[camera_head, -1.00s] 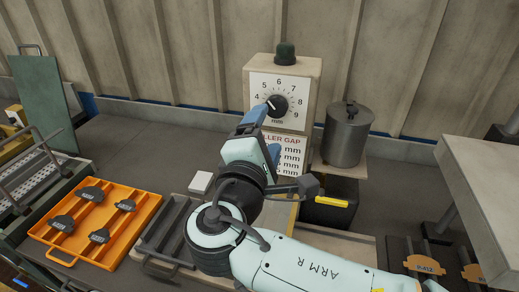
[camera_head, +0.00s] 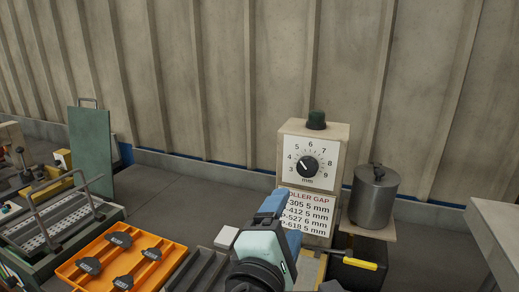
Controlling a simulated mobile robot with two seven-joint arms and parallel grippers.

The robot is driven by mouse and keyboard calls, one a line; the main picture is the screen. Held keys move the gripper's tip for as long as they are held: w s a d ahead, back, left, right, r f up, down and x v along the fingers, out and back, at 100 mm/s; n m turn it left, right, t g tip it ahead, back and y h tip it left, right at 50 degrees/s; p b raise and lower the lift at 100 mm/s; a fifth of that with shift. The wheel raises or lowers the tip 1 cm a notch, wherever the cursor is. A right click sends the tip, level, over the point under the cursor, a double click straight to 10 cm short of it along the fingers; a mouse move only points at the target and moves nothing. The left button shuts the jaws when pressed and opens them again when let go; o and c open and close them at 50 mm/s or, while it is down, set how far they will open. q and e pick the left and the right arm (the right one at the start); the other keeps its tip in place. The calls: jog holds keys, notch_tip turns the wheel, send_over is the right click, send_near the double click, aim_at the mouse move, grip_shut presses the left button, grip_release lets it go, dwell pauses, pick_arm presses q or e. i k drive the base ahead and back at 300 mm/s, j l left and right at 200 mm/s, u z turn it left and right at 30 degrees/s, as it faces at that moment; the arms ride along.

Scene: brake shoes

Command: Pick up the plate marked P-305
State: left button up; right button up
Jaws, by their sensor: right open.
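Several dark plates with small pale labels lie in an orange tray at the lower left, among them one at the back (camera_head: 120,239), one at the right (camera_head: 151,254) and one at the left (camera_head: 89,266). Their labels are too small to read, so I cannot tell which is P-305. My right gripper (camera_head: 283,222) has blue fingers and is open, low in the middle, in front of the gauge box's chart. It is to the right of the tray and apart from the plates. I see nothing between its fingers. My left gripper is not in view.
The orange tray (camera_head: 178,262) stands beside a dark slotted rack (camera_head: 200,272). The gauge box (camera_head: 330,135) has a dial (camera_head: 306,166) and a roller gap chart (camera_head: 310,213). A metal canister (camera_head: 373,196) stands right. A green panel (camera_head: 91,150) stands left. Bench behind the tray is clear.

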aim_at(152, 253)
jog(key=k+j, duration=0.25)
jog(key=k, duration=0.15)
jog(key=k+j, duration=0.25)
jog(key=k, duration=0.15)
